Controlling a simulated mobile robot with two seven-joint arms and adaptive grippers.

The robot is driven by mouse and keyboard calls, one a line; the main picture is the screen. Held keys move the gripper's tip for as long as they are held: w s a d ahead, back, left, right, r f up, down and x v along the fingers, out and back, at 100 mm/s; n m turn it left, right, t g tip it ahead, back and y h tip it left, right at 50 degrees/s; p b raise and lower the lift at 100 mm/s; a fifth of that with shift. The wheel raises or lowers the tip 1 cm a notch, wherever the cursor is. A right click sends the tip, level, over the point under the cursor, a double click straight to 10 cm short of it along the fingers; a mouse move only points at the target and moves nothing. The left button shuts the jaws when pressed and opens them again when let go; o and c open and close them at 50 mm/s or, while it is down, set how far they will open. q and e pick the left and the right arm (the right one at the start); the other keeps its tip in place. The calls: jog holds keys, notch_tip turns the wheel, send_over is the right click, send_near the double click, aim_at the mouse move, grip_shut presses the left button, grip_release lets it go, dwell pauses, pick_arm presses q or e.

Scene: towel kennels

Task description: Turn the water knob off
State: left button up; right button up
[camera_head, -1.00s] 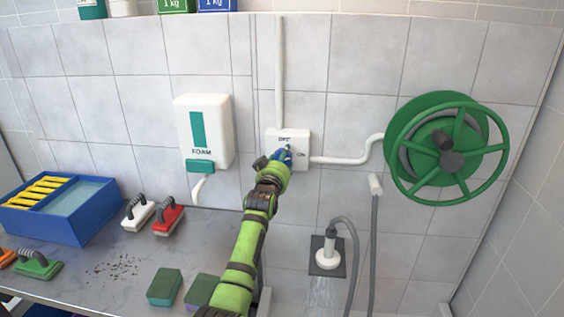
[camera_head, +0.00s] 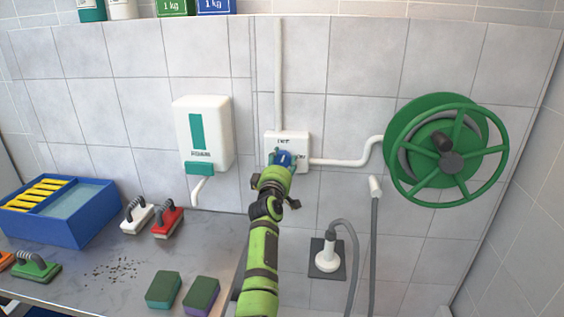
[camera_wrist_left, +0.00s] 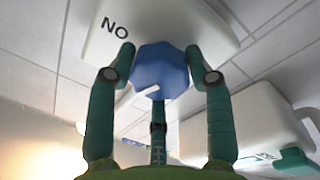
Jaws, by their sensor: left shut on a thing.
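The blue water knob (camera_head: 284,158) sits on a white wall box (camera_head: 301,138) with lettering at the top and at the right. My left gripper (camera_head: 280,163) is at the box, its green arm coming up from below, and it is shut on the knob. My right gripper is not in view.
A white foam dispenser (camera_head: 204,130) hangs left of the box. A green hose reel (camera_head: 434,150) is to the right. A blue tub (camera_head: 80,228), brushes and two sponges (camera_head: 164,289) are on the counter (camera_head: 120,255). The wall between box and reel carries a pipe.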

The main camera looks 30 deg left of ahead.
pick_arm(q)
jog(key=shift+s+a+r+n+y, duration=0.1)
jog(key=shift+a+r+n+y, duration=0.1)
jog(key=shift+n, duration=0.75)
jog(key=shift+a+r+n+y, duration=0.1)
jog(key=shift+r+n, duration=0.1)
jog(key=shift+n, duration=0.75)
jog(key=o, duration=1.1)
jog(key=shift+o, duration=0.2)
jog(key=shift+f, duration=0.25)
jog(key=shift+d+f, duration=0.1)
